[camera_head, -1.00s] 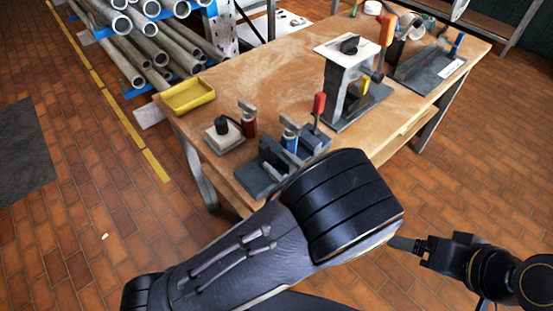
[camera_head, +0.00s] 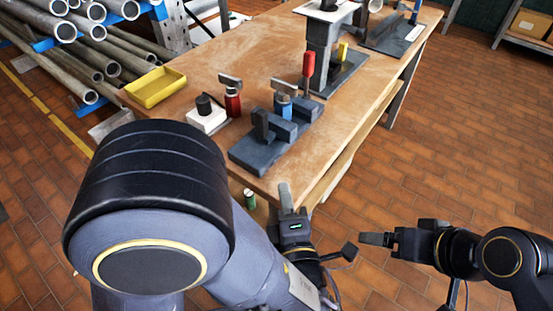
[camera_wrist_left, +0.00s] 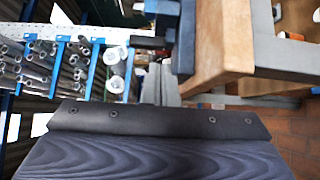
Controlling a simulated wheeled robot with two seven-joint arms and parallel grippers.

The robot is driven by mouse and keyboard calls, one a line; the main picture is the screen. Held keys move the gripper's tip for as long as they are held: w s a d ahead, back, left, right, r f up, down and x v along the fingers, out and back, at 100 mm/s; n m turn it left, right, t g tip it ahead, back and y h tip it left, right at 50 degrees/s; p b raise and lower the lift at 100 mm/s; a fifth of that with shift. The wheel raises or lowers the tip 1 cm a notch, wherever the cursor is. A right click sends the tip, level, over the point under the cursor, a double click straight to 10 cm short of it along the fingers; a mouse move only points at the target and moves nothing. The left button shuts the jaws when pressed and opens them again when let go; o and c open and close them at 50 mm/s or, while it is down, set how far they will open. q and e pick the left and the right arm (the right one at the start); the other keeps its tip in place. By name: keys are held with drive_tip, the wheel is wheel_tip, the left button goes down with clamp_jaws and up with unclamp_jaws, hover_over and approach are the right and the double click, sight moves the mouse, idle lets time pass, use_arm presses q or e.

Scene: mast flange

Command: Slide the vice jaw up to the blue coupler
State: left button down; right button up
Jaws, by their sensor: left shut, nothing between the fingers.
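The dark grey vice (camera_head: 262,153) sits at the near corner of the wooden workbench. An upright dark block that looks like its jaw (camera_head: 262,124) stands at the left, apart from or touching the blue coupler, I cannot tell which. The blue coupler (camera_head: 283,106) stands upright among the vice blocks with a grey metal piece on top. My left gripper (camera_head: 286,197) is shut and empty, just off the bench's near edge, in front of the vice and touching nothing visible. My right gripper (camera_head: 376,239) is off the bench, pointing left; its finger gap is unclear.
A red part (camera_head: 232,100) and a white block with a black knob (camera_head: 206,116) stand left of the vice. A yellow tray (camera_head: 155,87) lies farther left. A grey stand (camera_head: 318,60) with a red handle (camera_head: 308,64) rises behind. The bench edge (camera_wrist_left: 225,60) shows in the wrist view.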

use_arm(q)
approach(294, 133)
drive_tip(key=w+a, duration=0.1)
drive_tip(key=a, duration=0.2)
drive_tip(key=w+a, duration=0.1)
drive_tip(key=a, duration=0.1)
drive_tip(key=shift+w+a+r, duration=0.1)
drive_tip(key=shift+w+a, duration=0.2)
drive_tip(key=shift+w+d, duration=0.9)
drive_tip(key=shift+w, duration=0.05)
drive_tip(key=shift+w+d, duration=0.4)
drive_tip(key=shift+w, duration=0.05)
drive_tip(key=shift+w+d+r+p, duration=0.2)
drive_tip(key=shift+w+d+p, duration=0.5)
drive_tip(key=shift+w, duration=0.2)
drive_tip(key=shift+w+d+f, duration=0.1)
drive_tip(key=shift+w+d, duration=0.05)
drive_tip(key=shift+w, duration=0.05)
